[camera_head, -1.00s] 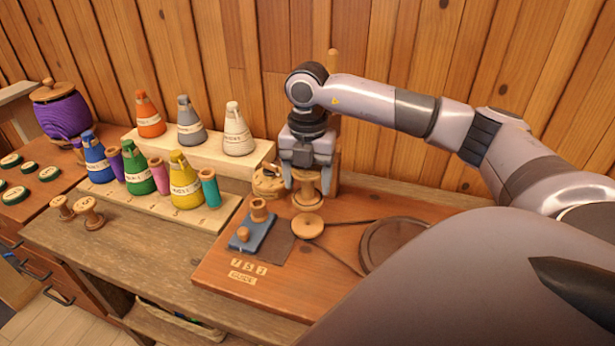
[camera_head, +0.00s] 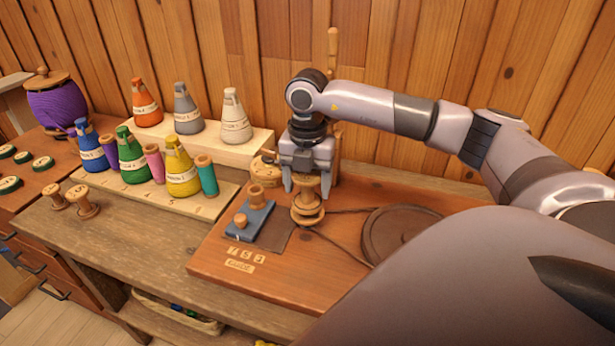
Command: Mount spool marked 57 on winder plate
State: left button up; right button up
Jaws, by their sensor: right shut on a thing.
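My right gripper (camera_head: 306,188) points down and is shut on a turned wooden spool (camera_head: 308,204), held upright between its fingers. The spool is directly over the small round winder plate (camera_head: 308,221) on the reddish wooden board (camera_head: 225,262). The spool's lower flange overlaps the plate in the camera_head view, and I cannot tell whether it touches. No number on the held spool is readable. My left gripper is not in view.
A blue block with wooden pegs (camera_head: 250,221) stands left of the plate. A large dark wheel (camera_head: 400,234) with a belt is to the right. Colourful thread cones and tubes stand on a stepped rack (camera_head: 165,204). Two small spools (camera_head: 84,203) stand at the front left.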

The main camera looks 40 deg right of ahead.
jog(key=shift+f, duration=0.15)
jog(key=shift+f, duration=0.15)
dwell(1.2)
jog(key=shift+f+b, duration=0.4)
jog(key=shift+f, duration=0.25)
jog(key=o, duration=0.8)
